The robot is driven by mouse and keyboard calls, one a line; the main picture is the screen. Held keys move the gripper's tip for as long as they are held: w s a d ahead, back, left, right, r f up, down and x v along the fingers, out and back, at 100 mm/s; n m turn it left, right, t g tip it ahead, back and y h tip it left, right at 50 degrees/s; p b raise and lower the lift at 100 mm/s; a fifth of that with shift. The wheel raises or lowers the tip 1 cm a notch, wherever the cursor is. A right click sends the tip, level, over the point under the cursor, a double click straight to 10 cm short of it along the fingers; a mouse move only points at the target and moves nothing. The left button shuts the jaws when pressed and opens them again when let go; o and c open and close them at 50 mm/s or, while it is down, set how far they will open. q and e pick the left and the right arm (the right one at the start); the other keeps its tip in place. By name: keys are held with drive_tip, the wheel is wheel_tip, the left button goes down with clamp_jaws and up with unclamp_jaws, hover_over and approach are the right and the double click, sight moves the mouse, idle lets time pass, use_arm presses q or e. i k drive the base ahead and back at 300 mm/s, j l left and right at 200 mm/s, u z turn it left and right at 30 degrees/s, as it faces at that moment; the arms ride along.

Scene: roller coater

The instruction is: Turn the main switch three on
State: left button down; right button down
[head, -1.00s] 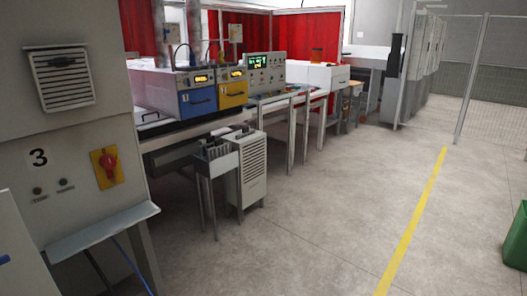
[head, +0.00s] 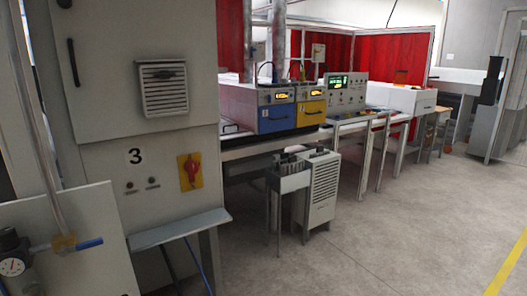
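The main switch three is a red rotary knob (head: 191,170) on a yellow plate (head: 184,184). Neither of my grippers shows in this view.
A grey shelf (head: 180,229) juts out below the switch. A pale panel with a gauge (head: 14,266) and a pipe stand at the far left. Benches with blue (head: 275,117) and yellow (head: 312,113) units line the back. Floor at right (head: 410,220) is clear.

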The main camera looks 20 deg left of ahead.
sight(192, 167)
drive_tip(key=u, duration=1.2)
